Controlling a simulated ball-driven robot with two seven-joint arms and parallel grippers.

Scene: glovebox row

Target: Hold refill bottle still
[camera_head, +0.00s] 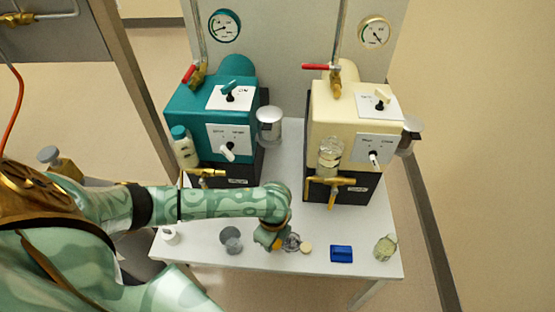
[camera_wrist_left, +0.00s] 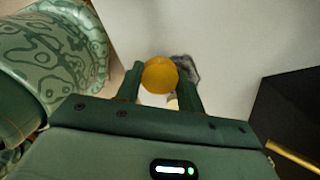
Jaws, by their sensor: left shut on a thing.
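My left gripper (camera_wrist_left: 160,88) is shut on a round yellow-orange thing (camera_wrist_left: 160,75), seen end-on between its two green fingers in the left wrist view. It looks like the top of the refill bottle; its lower part is hidden. In the head view my left arm reaches in from the left, and the left gripper (camera_head: 269,240) is low over the front part of the white table (camera_head: 210,262). There the gripper mostly hides what it holds. My right gripper is not in view.
A grey round part (camera_head: 291,242) and a cream disc (camera_head: 306,247) lie just right of the gripper. A blue block (camera_head: 341,254) and a glass jar (camera_head: 385,247) stand farther right. Behind are a teal unit (camera_head: 185,105) and a cream unit (camera_head: 335,115) with brass valves.

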